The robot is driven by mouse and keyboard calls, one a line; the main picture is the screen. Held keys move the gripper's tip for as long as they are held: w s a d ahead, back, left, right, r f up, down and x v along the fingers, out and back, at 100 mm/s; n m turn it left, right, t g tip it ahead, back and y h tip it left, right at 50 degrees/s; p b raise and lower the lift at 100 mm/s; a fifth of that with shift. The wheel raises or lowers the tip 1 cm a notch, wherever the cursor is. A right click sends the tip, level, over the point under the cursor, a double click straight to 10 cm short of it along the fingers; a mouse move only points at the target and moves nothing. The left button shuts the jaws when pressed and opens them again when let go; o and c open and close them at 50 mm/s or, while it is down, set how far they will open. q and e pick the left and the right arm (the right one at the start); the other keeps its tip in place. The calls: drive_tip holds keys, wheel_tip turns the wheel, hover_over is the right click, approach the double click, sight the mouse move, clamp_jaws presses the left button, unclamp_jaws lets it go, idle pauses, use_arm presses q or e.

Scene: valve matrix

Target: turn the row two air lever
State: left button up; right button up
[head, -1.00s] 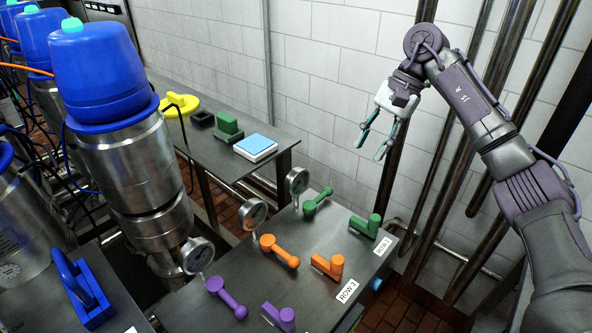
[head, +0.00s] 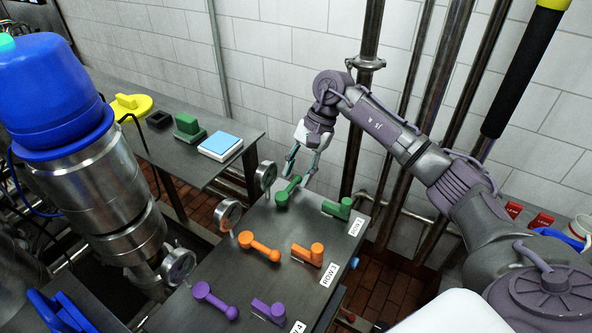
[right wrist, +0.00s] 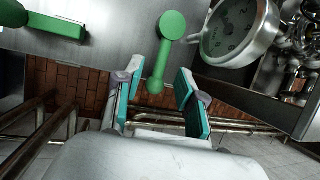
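On the grey panel (head: 225,285), the row whose small label (head: 356,227) seems to read ROW 2 has two green levers. One is a ball-ended lever (head: 288,191), also in the right wrist view (right wrist: 166,50). The other is a block-shaped lever (head: 338,208); neither shows an air marking. My right gripper (head: 302,167) is open and empty, just behind and above the ball-ended lever. In the right wrist view the lever's narrow end lies between my teal fingers (right wrist: 158,84); contact cannot be told. My left gripper is not in view.
Nearer rows hold orange levers (head: 260,247) and purple levers (head: 215,300). Round gauges stand on the panel's left edge, one (head: 265,175) close to the green ball-ended lever. Dark vertical pipes (head: 362,110) rise behind. A side table (head: 228,170) holds a blue-topped block (head: 220,146).

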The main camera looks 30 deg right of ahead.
drive_tip(key=shift+a+f, duration=0.25)
drive_tip(key=shift+f, duration=0.4)
clamp_jaws()
